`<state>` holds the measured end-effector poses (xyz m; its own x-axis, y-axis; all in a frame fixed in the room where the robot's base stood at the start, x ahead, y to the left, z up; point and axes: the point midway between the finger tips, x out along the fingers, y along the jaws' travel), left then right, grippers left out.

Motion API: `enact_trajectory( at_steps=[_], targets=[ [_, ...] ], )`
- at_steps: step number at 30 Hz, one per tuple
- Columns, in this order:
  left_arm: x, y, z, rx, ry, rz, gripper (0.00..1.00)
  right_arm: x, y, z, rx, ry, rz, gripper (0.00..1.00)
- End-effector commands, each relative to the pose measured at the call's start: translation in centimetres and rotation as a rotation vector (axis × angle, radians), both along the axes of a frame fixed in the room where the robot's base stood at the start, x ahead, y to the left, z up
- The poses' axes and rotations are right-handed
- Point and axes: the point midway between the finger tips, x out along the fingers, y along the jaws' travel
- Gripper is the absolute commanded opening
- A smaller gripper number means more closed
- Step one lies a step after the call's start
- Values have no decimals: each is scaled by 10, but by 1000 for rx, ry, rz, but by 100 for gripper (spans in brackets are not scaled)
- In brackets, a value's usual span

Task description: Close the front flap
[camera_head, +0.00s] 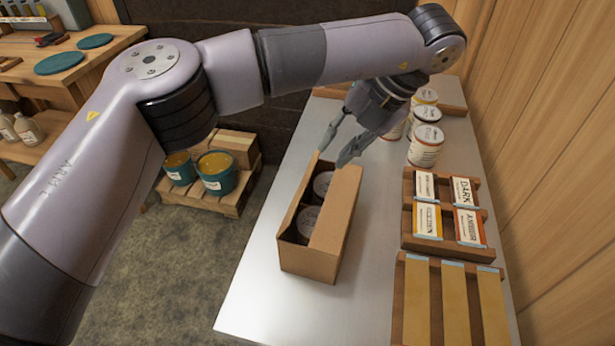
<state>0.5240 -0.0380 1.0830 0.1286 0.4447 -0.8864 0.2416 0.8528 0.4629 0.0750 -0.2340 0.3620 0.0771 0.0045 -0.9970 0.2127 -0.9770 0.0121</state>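An open cardboard box (309,263) stands upright on the metal table, with white-lidded cans (307,220) inside it. A long flap (336,212) stands up along its right side, and a narrow raised edge or flap shows along its left side. No separate flap shows clearly at the near end. My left gripper (332,157) is above the far end of the box, its two fingers apart and pointing down, with nothing between them. I cannot tell whether a fingertip touches the box. My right gripper is not in view.
Right of the box, a wooden rack (408,232) holds label cards, with a strip holder (411,300) nearer. Several labelled cans (425,147) stand at the far right by the wooden wall. The metal table (270,297) is bare left of and in front of the box.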

Motion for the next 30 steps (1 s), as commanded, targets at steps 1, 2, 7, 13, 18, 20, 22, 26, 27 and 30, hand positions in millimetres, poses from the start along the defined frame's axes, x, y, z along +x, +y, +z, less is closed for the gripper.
enact_trajectory(
  at_steps=[1,2,7,13,18,20,22,26,27,30],
  targets=[
    [1,6,-12,-2,6,1,23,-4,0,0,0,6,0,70],
    [2,9,-18,-1,7,1,23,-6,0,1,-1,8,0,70],
    [6,26,-51,-2,7,1,23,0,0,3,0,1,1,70],
    [11,43,-85,-1,4,3,23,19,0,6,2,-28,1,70],
    [14,51,-101,-1,3,0,23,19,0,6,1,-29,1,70],
    [15,53,-105,-2,1,0,23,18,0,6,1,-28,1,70],
    [16,54,-107,-1,0,1,23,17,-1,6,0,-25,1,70],
    [16,54,-108,-1,0,1,23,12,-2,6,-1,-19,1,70],
    [16,54,-108,0,0,1,23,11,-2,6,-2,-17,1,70],
    [16,54,-108,0,0,1,23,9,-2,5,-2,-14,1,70]
  ],
)
